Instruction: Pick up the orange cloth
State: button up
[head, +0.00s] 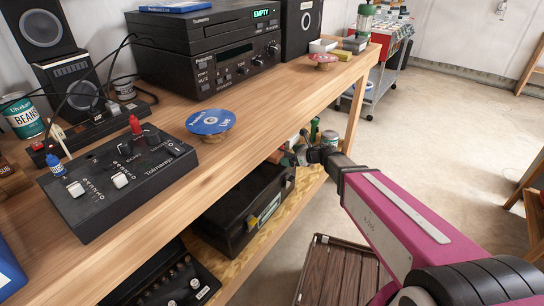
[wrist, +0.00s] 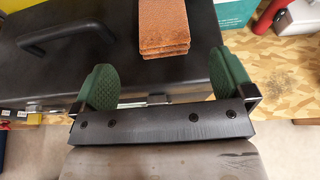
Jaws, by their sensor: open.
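In the wrist view, the orange cloth (wrist: 164,24) is a folded, layered stack lying on top of a black case (wrist: 55,70). It is cut off by the top edge of the picture. My gripper (wrist: 164,82) is open, with its green pads wide apart and nothing between them. The cloth lies just beyond the pads, roughly centred on the gap. In the head view, my pink arm reaches to the lower shelf under the workbench, beside the black case (head: 240,212). The cloth cannot be made out clearly there.
The wooden workbench top (head: 265,125) overhangs the lower shelf (head: 262,245). A teal box (wrist: 236,12) and a red object (wrist: 270,14) lie close to the cloth. A bench leg (head: 355,110) stands near my arm. Open floor (head: 450,130) lies to the right.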

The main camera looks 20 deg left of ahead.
aim_at(275, 154)
jog(key=x, duration=0.9)
jog(key=shift+w+a+r, duration=0.1)
jog(key=shift+w+a, duration=0.2)
jog(key=c, duration=1)
